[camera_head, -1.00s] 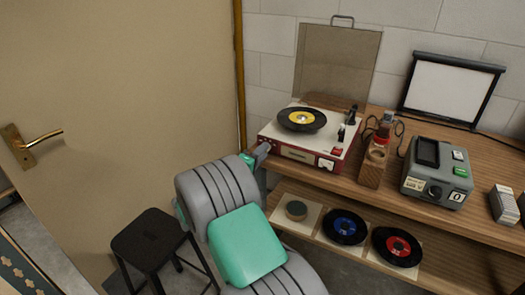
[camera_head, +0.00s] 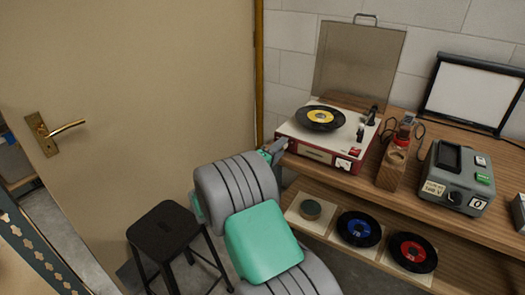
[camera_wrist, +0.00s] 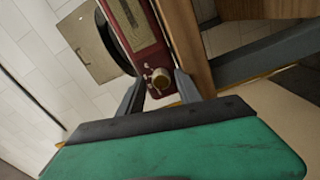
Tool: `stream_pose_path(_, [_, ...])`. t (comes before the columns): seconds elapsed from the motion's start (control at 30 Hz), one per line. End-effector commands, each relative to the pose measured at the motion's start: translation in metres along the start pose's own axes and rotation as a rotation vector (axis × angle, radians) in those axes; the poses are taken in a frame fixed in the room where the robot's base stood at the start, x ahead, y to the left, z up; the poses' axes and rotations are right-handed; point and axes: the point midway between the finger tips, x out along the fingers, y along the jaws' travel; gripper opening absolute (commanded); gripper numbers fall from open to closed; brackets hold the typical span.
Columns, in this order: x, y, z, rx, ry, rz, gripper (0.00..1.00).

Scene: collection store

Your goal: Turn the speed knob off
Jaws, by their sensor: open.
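The red and white record player (camera_head: 327,133) stands at the left end of the wooden bench, lid up, a black record with a yellow label on it. In the wrist view, a round brass-coloured knob (camera_wrist: 160,78) sits on its red front, near a pale dial window. My gripper (camera_wrist: 158,84) is open, one finger on either side of the knob; I cannot tell whether they touch it. In the head view my gripper (camera_head: 277,149) is at the player's front left corner, and this knob is hidden there. Another control on a white plate (camera_head: 343,164) is farther right. Neither knob's setting is readable.
A wooden block with a red-topped bottle (camera_head: 392,165) and a grey device (camera_head: 455,180) stand right of the player. Records lie on the lower shelf (camera_head: 387,262). A black stool (camera_head: 170,232) and a door (camera_head: 140,90) are to the left.

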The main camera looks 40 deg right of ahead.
Motion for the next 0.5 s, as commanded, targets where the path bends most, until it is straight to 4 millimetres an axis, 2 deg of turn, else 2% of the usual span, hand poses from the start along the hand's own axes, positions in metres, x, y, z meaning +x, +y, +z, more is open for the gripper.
stream_pose_path(0.17, [-0.0006,-0.0130,0.0017,0.257,0.002,-0.003,0.46])
stream_pose_path(0.5, [-0.0005,-0.0097,0.0000,1.044,0.002,-0.003,0.46])
